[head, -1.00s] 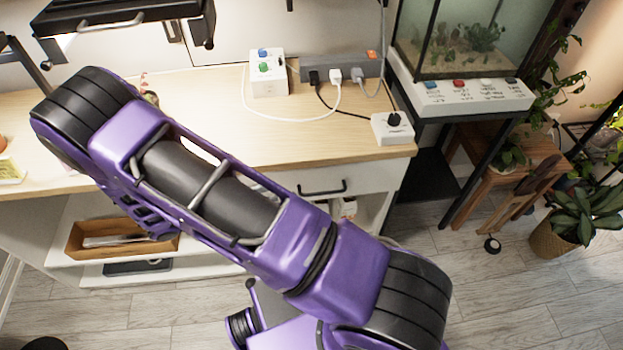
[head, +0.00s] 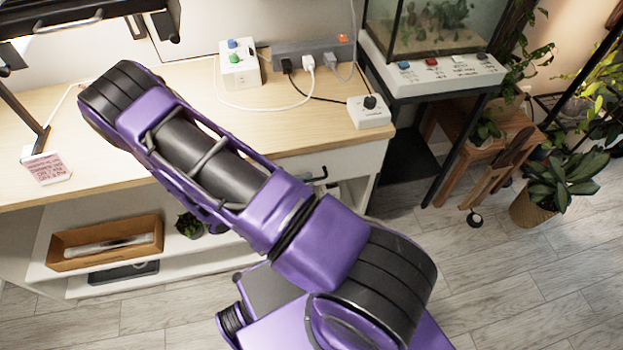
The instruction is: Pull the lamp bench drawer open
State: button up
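The lamp bench (head: 290,125) has a light wood top and a white body, and stands across the left and middle of the head view. Its drawer (head: 345,162) has a white front under the top's right part and looks closed. A dark bar handle (head: 316,175) shows on the drawer front, with its left part close to or behind my purple arm. My arm crosses in front of the bench and hides the left part of the drawer front. My gripper is out of sight, so its state does not show.
A control box (head: 240,68), a power strip (head: 312,48) with cables, and a dial box (head: 369,112) stand on the bench. A wooden tray (head: 105,243) is on the shelf below. A fish tank (head: 430,30) and a potted plant (head: 560,185) are right. The floor is clear in front.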

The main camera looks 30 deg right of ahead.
jog(key=shift+x, duration=1.4)
grip_shut()
jog(key=shift+w, duration=0.1)
